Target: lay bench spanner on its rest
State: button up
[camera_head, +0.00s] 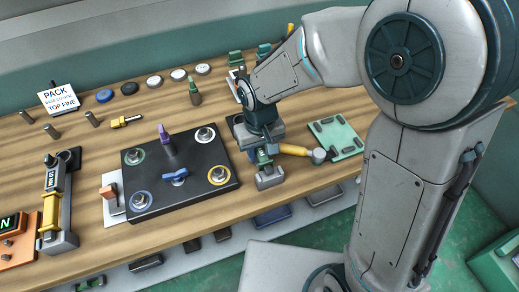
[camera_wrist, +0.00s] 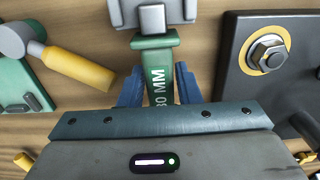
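The bench spanner, with a green handle marked 30 MM (camera_wrist: 157,75) and a grey head (camera_wrist: 152,15), is in the middle of the wrist view. In the head view its grey head (camera_head: 270,179) shows near the bench's front edge. My gripper (camera_wrist: 159,88) has its blue fingers closed against both sides of the green handle. In the head view my gripper (camera_head: 263,150) is right of the black bolt plate. I cannot tell whether the spanner touches the bench. No rest for it can be made out with certainty.
A black plate (camera_head: 150,172) with several ringed bolts and a purple-topped post stands left of my gripper. A yellow-handled hammer (camera_head: 296,150) lies close on the right, its head by a green plate (camera_head: 345,135). Small parts and a sign (camera_head: 59,97) stand behind.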

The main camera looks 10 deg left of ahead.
jog(key=shift+o, duration=1.3)
notch_tip(320, 180, up, 14)
jog(key=shift+f, duration=0.1)
jog(key=s+d+m+t, duration=0.1)
jog(key=s+d+m, duration=0.2)
jog(key=d, duration=0.8)
jog(key=s+d+f+m+t, duration=0.1)
jog(key=s+d+m, duration=0.2)
jog(key=d, duration=0.8)
jog(key=shift+s+d+m+t, duration=0.3)
jog(key=shift+s+t, duration=0.1)
jog(key=shift+s, duration=0.35)
